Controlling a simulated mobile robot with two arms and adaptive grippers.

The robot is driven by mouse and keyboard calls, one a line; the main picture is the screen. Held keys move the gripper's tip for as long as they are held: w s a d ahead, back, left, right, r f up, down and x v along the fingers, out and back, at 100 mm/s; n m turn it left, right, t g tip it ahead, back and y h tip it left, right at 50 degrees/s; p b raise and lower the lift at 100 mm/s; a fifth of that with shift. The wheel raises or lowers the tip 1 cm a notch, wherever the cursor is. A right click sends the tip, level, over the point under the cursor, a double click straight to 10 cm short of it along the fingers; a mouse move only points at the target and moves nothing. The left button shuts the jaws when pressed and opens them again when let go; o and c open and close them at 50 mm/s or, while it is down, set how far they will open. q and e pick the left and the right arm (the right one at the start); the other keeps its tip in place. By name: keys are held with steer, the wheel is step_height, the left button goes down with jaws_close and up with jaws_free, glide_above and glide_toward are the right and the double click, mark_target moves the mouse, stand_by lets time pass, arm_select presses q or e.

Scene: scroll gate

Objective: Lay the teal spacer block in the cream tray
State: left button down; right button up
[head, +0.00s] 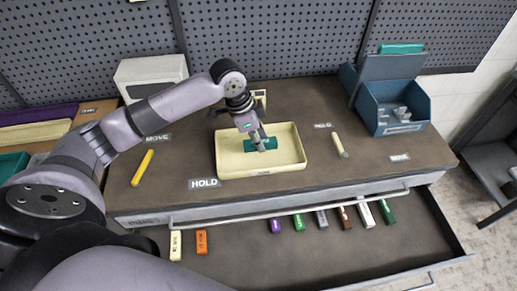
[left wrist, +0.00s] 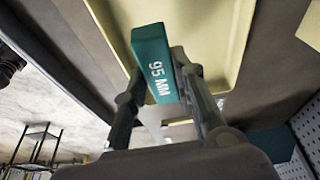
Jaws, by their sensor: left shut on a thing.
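The teal spacer block (left wrist: 156,62), marked "95 MM", is gripped between the fingers of my left gripper (left wrist: 165,95) in the left wrist view. In the head view the left gripper (head: 260,146) points down over the cream tray (head: 229,171), and the teal block (head: 236,147) shows around its fingertips, inside the tray's outline. I cannot tell whether the block touches the tray floor. The tray (left wrist: 236,40) also shows behind the block in the left wrist view. My right gripper is not in view.
A yellow stick (head: 142,168) lies left of the tray and a cream one (head: 340,146) lies right. A blue bin (head: 395,105) stands at the back right. The open drawer (head: 330,255) below holds several coloured blocks. A grey pegboard (head: 270,38) rises behind.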

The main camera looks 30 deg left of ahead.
mark_target(259, 160)
arm_select(q)
steer(key=shift+f, duration=0.75)
step_height(259, 160, down, 3)
steer(key=shift+f+p, duration=0.2)
steer(key=shift+p, duration=0.15)
steer(key=shift+f, duration=0.4)
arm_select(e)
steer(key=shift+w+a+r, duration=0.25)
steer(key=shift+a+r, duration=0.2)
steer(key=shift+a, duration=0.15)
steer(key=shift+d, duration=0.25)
arm_select(q)
steer(key=c, duration=1.3)
jaws_free()
steer(key=shift+f, duration=0.15)
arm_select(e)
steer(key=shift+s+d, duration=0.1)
